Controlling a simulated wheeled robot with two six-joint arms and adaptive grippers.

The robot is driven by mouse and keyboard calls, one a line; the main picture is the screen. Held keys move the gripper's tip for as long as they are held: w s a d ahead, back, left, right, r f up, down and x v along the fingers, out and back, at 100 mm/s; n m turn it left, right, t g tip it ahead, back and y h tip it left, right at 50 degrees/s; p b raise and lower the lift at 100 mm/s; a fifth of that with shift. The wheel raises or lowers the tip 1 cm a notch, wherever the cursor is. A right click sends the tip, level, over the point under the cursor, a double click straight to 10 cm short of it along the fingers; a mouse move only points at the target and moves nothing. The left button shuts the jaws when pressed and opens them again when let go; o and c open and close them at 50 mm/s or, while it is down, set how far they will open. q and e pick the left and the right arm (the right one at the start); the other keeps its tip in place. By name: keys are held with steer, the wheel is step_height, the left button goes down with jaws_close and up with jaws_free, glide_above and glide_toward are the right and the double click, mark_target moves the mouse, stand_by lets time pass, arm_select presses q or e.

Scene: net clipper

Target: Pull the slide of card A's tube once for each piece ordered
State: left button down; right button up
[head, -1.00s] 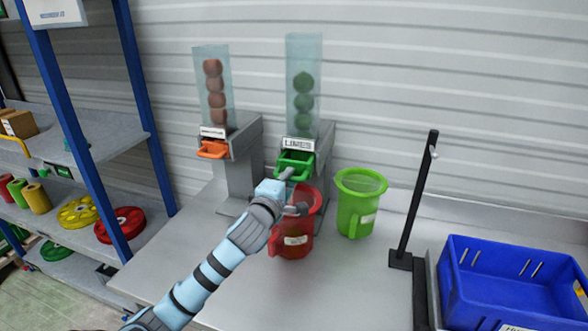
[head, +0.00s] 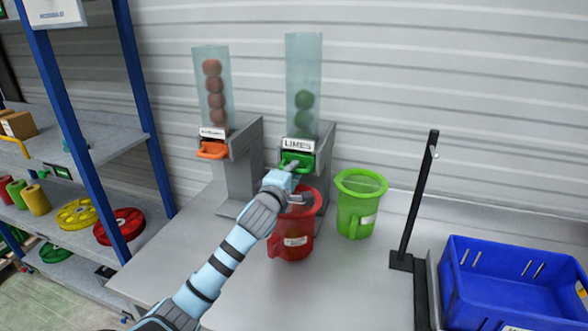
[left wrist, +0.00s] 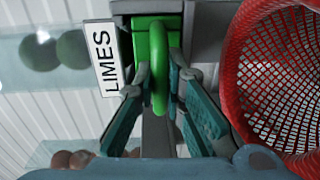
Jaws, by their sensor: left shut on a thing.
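The limes tube (head: 305,70) is clear, with a "LIMES" label (head: 298,145) and two green limes (head: 305,108) showing inside. Its green slide handle (head: 300,160) sits below the label. My left gripper (head: 290,171) is shut on this handle; the wrist view shows the green handle (left wrist: 158,65) between the fingers (left wrist: 158,88). A red mesh basket (head: 291,240) stands under the slide, partly hidden by my arm; it also shows in the wrist view (left wrist: 232,80). The other tube (head: 213,55) holds several brownish balls above an orange handle (head: 212,150). My right gripper is not in view.
A green basket (head: 360,205) stands right of the red one. A black post (head: 415,205) and a blue crate (head: 505,255) are at the right. Shelving with a blue upright (head: 65,110) is at the left. The table's front left (head: 190,245) is clear.

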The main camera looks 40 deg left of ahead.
arm_select(q)
steer(key=shift+f, duration=0.15)
steer(key=p+v, duration=0.2)
steer(key=v, duration=0.8)
steer(key=shift+s+f, duration=0.3)
steer(key=shift+f, duration=0.05)
stand_by(0.3)
steer(key=shift+w, duration=0.15)
stand_by(0.5)
steer(key=shift+r+b+x, duration=0.2)
steer(key=shift+b+x, duration=0.15)
steer(key=shift+x, duration=2.2)
steer(key=shift+r+b+x, duration=0.2)
steer(key=shift+b+x, duration=0.15)
steer(key=shift+x, duration=2.2)
steer(key=shift+f, duration=0.1)
steer(key=c, duration=1.7)
jaws_free()
steer(key=shift+o, duration=0.5)
steer(key=shift+w+a, duration=0.1)
